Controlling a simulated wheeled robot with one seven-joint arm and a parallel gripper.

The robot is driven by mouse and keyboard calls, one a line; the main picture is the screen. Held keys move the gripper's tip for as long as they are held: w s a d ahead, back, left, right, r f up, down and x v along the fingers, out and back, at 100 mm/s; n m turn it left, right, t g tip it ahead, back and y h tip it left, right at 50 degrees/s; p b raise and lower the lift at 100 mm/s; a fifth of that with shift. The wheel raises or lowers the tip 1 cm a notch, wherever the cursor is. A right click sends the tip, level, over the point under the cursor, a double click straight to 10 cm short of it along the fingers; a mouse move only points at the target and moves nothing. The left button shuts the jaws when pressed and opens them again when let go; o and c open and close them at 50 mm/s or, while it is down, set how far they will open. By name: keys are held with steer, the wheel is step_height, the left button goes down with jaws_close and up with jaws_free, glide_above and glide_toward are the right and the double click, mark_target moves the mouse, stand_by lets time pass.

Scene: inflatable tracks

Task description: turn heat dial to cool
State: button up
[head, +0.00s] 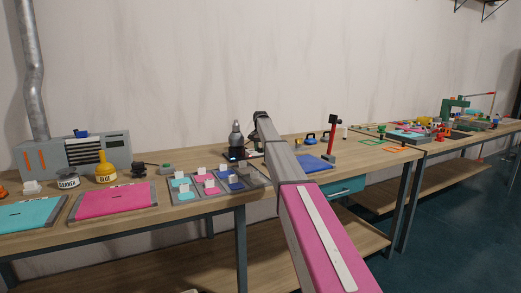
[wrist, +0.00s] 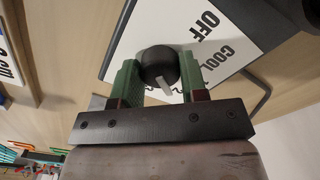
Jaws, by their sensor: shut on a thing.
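The heat dial (wrist: 158,66) is a round black knob with a pale pointer line, in the middle of the wrist view. It sits on a white panel (wrist: 188,20) lettered OFF and COOL; other lettering is hidden behind my gripper. My gripper (wrist: 158,76) has its two green fingers on either side of the dial and is shut on it. The pale pointer line points toward the gripper body, away from the OFF and COOL words. In the head view my arm reaches to the back of the workbench, and the dial is too small or hidden to make out.
The wooden workbench (head: 150,212) holds a pink mat (head: 113,201), a yellow glue bottle (head: 105,168), a tray of small coloured pieces (head: 190,199) and a blue mat (head: 318,163). The wall is close behind the bench.

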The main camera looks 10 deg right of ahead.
steer(key=n, duration=0.7)
steer(key=shift+n, duration=0.4)
steer(key=n, duration=0.6)
steer(key=shift+n, duration=0.4)
steer(key=o, duration=0.9)
steer(key=shift+r, duration=0.1)
